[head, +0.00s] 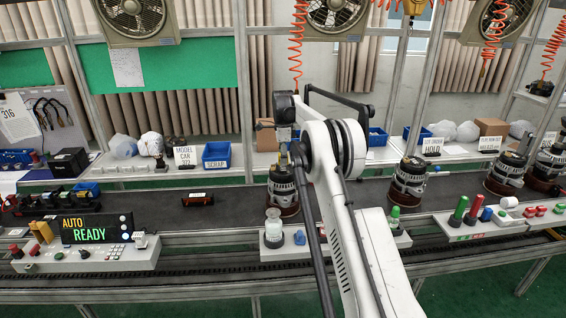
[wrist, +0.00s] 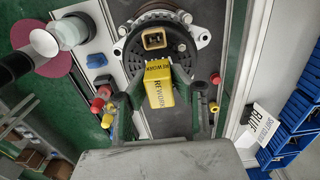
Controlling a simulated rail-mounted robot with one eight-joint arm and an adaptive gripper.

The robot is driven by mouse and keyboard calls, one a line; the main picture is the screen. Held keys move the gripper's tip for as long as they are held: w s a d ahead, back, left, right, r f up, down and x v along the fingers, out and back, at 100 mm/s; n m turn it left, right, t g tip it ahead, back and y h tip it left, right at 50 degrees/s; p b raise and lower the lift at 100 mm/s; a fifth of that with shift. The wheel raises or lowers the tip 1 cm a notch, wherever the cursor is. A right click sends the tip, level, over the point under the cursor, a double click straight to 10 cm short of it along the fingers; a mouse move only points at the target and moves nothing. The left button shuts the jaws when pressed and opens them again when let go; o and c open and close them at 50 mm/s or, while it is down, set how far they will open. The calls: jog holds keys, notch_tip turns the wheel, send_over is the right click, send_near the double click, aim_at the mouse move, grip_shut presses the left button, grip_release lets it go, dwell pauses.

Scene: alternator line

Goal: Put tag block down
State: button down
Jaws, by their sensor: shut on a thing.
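My gripper (wrist: 159,83) is shut on the yellow tag block (wrist: 158,90), which reads REWORK, in the wrist view. The block sits between the two fingertips, in front of the round dark face of an alternator (wrist: 150,22). Whether the block touches the alternator cannot be told. In the head view, the same alternator (head: 283,192) stands on the line at the middle, with my gripper (head: 291,155) right above it. My own arm hides part of that area, and the block is too small to make out there.
More alternators (head: 408,182) stand to the right on the dark conveyor (head: 235,209). A control panel (head: 97,230) reads AUTO READY at the left. A blue bin (head: 217,154) and label cards stand on the back shelf.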

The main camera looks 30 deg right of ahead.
jog(key=shift+f, duration=0.95)
jog(key=shift+f, duration=0.2)
jog(key=c, duration=1.5)
grip_release()
jog(key=shift+r, duration=0.1)
